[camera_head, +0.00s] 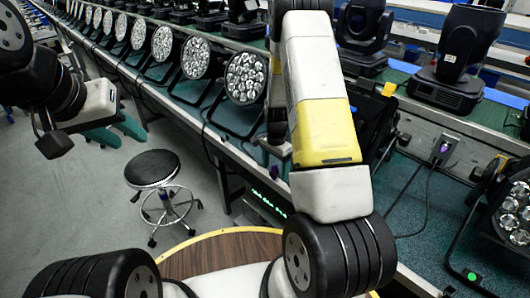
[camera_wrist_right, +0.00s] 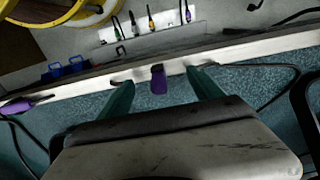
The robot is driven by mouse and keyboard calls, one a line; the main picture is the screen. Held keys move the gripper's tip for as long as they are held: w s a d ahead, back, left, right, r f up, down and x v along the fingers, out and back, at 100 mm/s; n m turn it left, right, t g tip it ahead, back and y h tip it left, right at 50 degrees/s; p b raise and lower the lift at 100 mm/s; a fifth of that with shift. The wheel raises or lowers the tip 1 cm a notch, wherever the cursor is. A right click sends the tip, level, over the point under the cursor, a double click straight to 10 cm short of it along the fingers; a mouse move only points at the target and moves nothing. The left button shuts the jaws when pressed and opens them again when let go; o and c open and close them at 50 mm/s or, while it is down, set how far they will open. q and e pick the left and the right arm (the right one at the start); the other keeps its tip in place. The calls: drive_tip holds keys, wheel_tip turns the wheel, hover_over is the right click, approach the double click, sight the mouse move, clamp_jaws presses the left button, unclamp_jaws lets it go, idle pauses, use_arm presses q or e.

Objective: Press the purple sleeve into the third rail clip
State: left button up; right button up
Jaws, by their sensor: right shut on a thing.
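In the right wrist view a purple sleeve (camera_wrist_right: 158,82) with a dark upper end stands between the two teal fingers of my right gripper (camera_wrist_right: 160,82), against a pale rail (camera_wrist_right: 90,88). A second purple piece (camera_wrist_right: 16,106) lies at the rail's left end. I cannot make out the rail's separate clips. In the head view my right arm hides the right gripper's fingers and the sleeve. My left gripper (camera_head: 115,132) hangs at the left with its teal fingers apart and empty.
Rows of par cans (camera_head: 245,78) line the long bench. Moving-head lights (camera_head: 460,60) stand at the right. A stool (camera_head: 152,168) stands on the open floor. Black cables (camera_wrist_right: 285,75) run near the rail; small tools (camera_wrist_right: 150,22) lie beyond it.

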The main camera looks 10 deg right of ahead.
drive_tip(key=shift+f, duration=0.65)
drive_tip(key=shift+f, duration=0.3)
drive_tip(key=c, duration=0.7)
drive_tip(key=shift+o, duration=0.2)
drive_tip(key=shift+s, duration=0.1)
drive_tip(key=o, duration=2)
